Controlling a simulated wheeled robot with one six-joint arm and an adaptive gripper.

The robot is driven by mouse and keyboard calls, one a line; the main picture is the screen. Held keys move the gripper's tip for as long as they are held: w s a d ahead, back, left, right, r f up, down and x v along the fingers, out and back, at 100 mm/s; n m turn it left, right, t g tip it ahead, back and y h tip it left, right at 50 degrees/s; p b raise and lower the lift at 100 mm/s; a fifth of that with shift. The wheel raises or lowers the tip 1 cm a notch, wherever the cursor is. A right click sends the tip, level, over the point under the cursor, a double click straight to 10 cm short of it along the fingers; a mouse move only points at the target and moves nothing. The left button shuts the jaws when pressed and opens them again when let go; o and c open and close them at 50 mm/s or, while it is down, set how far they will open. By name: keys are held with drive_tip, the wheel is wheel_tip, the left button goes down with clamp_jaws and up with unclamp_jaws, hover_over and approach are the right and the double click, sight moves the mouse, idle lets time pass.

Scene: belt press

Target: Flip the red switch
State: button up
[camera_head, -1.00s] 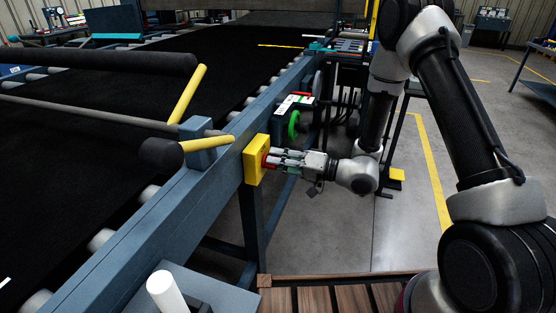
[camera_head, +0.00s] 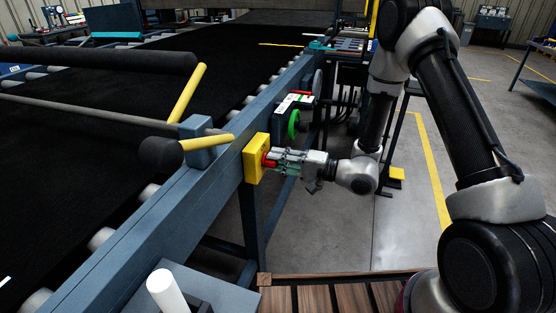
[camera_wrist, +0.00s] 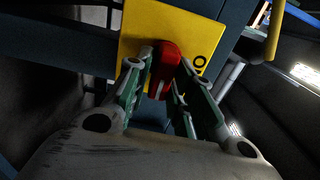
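The red switch (camera_wrist: 164,68) is a red knob on the face of a yellow box (camera_head: 250,158). The box is fixed to the blue side rail of the belt machine. In the head view the red switch (camera_head: 268,160) shows at the tips of my gripper (camera_head: 274,160). In the wrist view, the fingers of my gripper (camera_wrist: 166,66) lie on both sides of the knob and appear to press on it. The knob's far side is hidden.
Yellow bars (camera_head: 207,143) and black rollers (camera_head: 120,62) cross the belt at left.

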drive_tip(key=shift+o, duration=0.8)
drive_tip(key=v, duration=1.2)
